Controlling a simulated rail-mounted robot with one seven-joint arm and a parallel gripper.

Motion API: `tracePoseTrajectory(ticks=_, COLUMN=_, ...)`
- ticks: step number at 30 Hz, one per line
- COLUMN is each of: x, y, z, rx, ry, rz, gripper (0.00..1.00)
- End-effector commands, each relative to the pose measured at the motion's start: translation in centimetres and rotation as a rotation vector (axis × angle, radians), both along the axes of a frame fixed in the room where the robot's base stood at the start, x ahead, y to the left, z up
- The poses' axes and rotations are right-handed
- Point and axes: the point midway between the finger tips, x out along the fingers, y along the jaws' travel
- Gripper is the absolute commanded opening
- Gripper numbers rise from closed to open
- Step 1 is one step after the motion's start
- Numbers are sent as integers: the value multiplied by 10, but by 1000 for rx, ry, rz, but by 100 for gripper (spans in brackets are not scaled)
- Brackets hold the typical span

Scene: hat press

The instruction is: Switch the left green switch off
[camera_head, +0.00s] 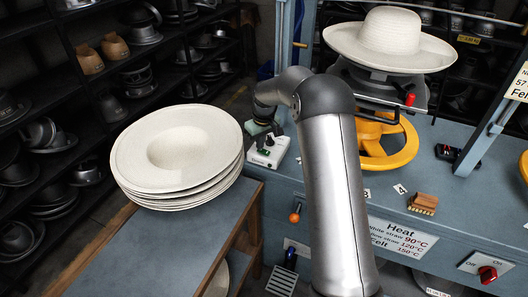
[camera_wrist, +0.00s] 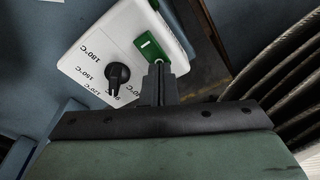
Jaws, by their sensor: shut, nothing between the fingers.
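The white control box (camera_head: 268,152) stands at the left end of the blue press bench in the head view. In the wrist view the box (camera_wrist: 88,55) shows temperature marks around a black knob (camera_wrist: 117,73) and a green switch (camera_wrist: 149,44) with a white mark. Another bit of green shows at the top edge. My gripper (camera_wrist: 158,68) is shut and empty, its tips close beside the lower end of the green switch. I cannot tell whether they touch it. In the head view my gripper (camera_head: 262,127) is small and partly hidden by my arm, just above the box. The switch's on or off position is unclear.
A stack of cream hats (camera_head: 180,150) stands on a side table left of the box. A cream hat (camera_head: 390,32) sits on the press above a yellow handwheel (camera_head: 385,142). A brush (camera_head: 423,203) and a red switch (camera_head: 487,273) are to the right.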

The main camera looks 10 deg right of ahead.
Motion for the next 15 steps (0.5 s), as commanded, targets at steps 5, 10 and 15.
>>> tracePoseTrajectory(ticks=5, x=0, y=0, z=-3, rx=0, ry=0, rz=0, gripper=0)
tracePoseTrajectory(ticks=10, x=0, y=0, z=-6, rx=0, ry=0, rz=0, gripper=0)
tracePoseTrajectory(ticks=15, x=0, y=0, z=-9, rx=0, ry=1, rz=0, gripper=0)
